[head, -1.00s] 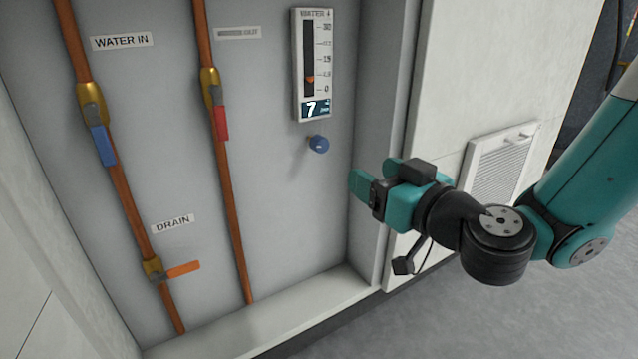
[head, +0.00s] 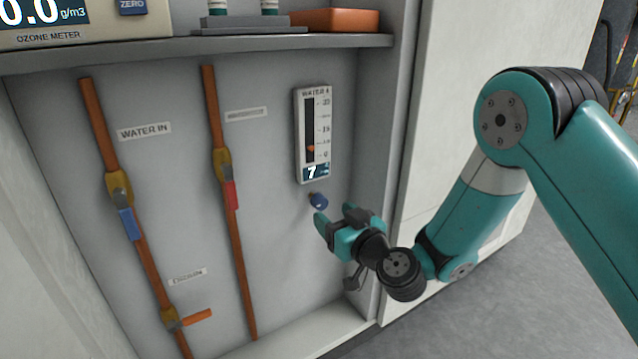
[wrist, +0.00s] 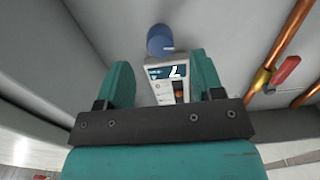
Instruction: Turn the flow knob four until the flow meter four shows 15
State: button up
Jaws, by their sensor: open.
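The blue flow knob (head: 318,200) sticks out of the grey back panel just below the flow meter. The flow meter (head: 313,134), a white upright gauge labelled WATER 4, shows 7, with an orange marker low on its scale. My gripper (head: 334,221) is open and empty, just below and to the right of the knob in the head view. In the wrist view the knob (wrist: 160,40) is beyond the open fingertips (wrist: 158,75), and the meter (wrist: 167,78) with its 7 shows between the fingers. The knob appears clear of both fingers.
Left of the meter run two copper pipes, with a red-handled valve (head: 229,193), a blue-handled valve (head: 129,223) and an orange drain handle (head: 197,316). A shelf (head: 200,50) with an ozone meter (head: 85,22) lies above. The cabinet's right side wall (head: 383,150) is close to my gripper.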

aim_at(322, 204)
jog(key=p+x, duration=0.4)
jog(key=shift+a+r, duration=0.15)
jog(key=shift+r, duration=0.1)
jog(key=shift+w+a+f+p, duration=0.15)
jog(key=shift+w+a+p, duration=0.05)
jog(key=shift+w+p, duration=0.25)
jog(key=shift+w+a+f+p, duration=0.1)
jog(key=shift+w+a+p, duration=0.2)
jog(key=shift+w, duration=0.2)
jog(key=c, duration=0.9)
